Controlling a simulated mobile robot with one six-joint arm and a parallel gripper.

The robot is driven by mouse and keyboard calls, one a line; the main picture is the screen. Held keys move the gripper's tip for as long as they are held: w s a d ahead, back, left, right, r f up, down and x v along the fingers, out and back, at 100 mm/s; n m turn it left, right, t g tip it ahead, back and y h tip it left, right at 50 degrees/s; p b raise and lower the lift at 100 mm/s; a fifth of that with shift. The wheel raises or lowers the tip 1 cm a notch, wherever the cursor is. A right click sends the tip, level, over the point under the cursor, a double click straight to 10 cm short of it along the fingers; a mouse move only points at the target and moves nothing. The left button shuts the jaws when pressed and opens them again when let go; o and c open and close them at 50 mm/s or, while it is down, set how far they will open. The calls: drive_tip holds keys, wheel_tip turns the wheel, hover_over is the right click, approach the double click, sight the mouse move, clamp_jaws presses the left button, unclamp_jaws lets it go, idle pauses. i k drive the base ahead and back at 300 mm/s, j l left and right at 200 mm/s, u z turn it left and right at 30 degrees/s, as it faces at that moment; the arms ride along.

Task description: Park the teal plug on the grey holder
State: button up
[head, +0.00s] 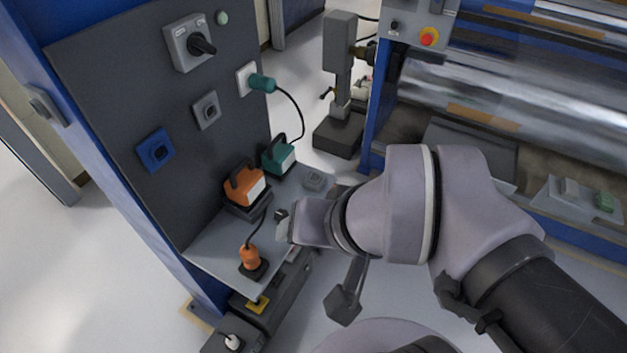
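The teal plug (263,84) sits in a light grey wall socket (244,78) on the upright dark panel. Its black cable runs down to a teal box with a handle (279,158) on the shelf. The grey holder (313,180), a small low square piece, appears to be the one at the shelf's right end. Nothing is seen on it. My gripper (282,226) is over the front part of the shelf, below and apart from the teal plug and left of and nearer than the holder. Its fingers are small and seen side-on, so their opening is unclear.
An orange box (244,187) stands on the shelf (212,252); its cable runs to an orange plug (249,257) in a dark holder. A blue socket (156,150), a grey socket (207,109) and a rotary switch (190,43) are on the panel. Roller machinery stands at right.

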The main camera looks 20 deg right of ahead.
sight(257, 81)
drive_tip(key=i+l+u, duration=0.15)
drive_tip(key=l+u, duration=0.15)
drive_tip(key=u, duration=0.15)
drive_tip(key=i+l+u, duration=0.1)
drive_tip(key=l+u, duration=0.65)
drive_tip(key=u, duration=0.15)
drive_tip(key=l+u, duration=0.45)
